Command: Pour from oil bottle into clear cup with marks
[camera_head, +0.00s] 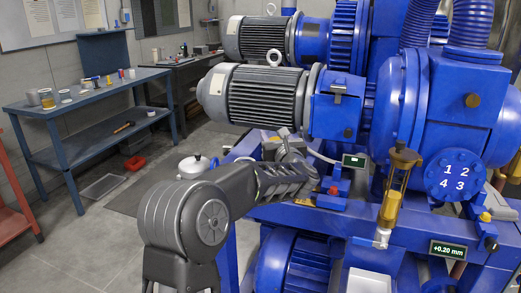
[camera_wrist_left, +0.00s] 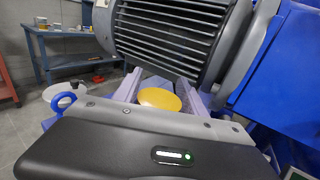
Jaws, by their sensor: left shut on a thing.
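My left arm comes in from the lower left in the head view, and its gripper (camera_head: 291,150) is by the machine, partly hidden by the arm. In the left wrist view the fingers of my left gripper (camera_wrist_left: 159,82) are on either side of a thing with a round yellow top (camera_wrist_left: 158,99). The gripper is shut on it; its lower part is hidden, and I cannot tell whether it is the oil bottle. I cannot make out the clear cup with marks. My right gripper is not in view.
The large blue machine with grey motors (camera_head: 265,95) fills the middle and right. An amber glass fitting (camera_head: 391,208) stands on its front. A blue bench (camera_head: 100,88) at the left holds several small containers. A white lidded pot (camera_head: 194,167) is left of the machine.

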